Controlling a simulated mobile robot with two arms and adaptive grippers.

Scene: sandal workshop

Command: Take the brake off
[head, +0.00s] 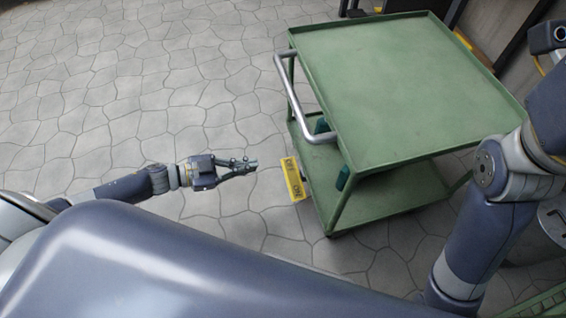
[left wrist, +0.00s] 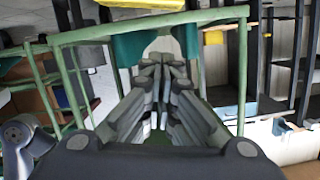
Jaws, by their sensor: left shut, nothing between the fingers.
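A green two-shelf cart (head: 400,90) stands right of centre in the head view, with a grey push handle (head: 305,105) on its left side. A yellow plate with dark lettering (head: 293,178) sits low at the cart's near left side; the lettering is too small to read surely. My left gripper (head: 254,165) is shut and empty, just left of the yellow plate and apart from it. In the left wrist view the shut fingers (left wrist: 162,65) point at the green cart frame (left wrist: 150,22). A yellow part (left wrist: 145,3) shows at the top edge there. My right gripper is out of view.
Teal objects (head: 343,177) show under the cart's top. The cart's lower shelf (head: 395,190) is partly hidden by the top. Open stone-paved floor (head: 130,90) lies left of the cart. My right arm is close to the cart's right side.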

